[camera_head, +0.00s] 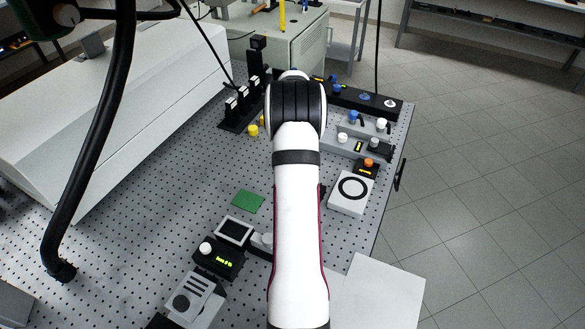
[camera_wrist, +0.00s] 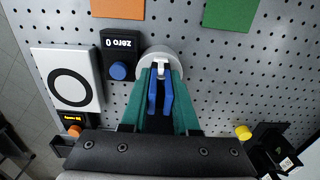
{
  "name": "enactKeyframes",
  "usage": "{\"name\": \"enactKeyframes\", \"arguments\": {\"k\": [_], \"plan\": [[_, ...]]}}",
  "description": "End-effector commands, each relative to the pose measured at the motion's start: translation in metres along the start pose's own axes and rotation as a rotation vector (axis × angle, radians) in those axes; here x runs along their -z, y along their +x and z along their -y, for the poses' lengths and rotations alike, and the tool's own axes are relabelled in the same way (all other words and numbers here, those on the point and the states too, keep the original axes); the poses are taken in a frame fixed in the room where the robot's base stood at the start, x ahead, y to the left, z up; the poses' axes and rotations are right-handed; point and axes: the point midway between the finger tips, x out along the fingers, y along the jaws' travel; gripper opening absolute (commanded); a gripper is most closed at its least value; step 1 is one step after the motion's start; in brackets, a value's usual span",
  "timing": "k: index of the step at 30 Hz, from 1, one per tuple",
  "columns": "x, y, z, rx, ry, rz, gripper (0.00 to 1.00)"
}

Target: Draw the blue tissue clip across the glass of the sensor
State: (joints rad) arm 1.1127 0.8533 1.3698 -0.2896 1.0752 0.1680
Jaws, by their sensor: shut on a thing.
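My gripper (camera_wrist: 161,82), with teal fingers, is shut on the blue tissue clip (camera_wrist: 153,96) in the wrist view. The clip's two blue arms point away from the wrist, with a small white piece (camera_wrist: 160,68) at their tip. The tip lies over a round light grey disc (camera_wrist: 173,57), which may be the sensor. Fingers and clip cover much of the disc, so I cannot tell whether the tip touches its face. In the head view my arm hides gripper, clip and disc.
Orange (camera_wrist: 118,8) and green (camera_wrist: 230,12) squares lie on the perforated table. A yellow-capped part (camera_wrist: 243,132) is at right.

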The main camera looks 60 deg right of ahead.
Motion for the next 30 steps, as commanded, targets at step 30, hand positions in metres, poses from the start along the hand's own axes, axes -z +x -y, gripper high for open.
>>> {"name": "enactKeyframes", "arguments": {"k": [30], "plan": [[0.004,-0.071,0.0,0.001,0.0,-0.001,0.0]]}}
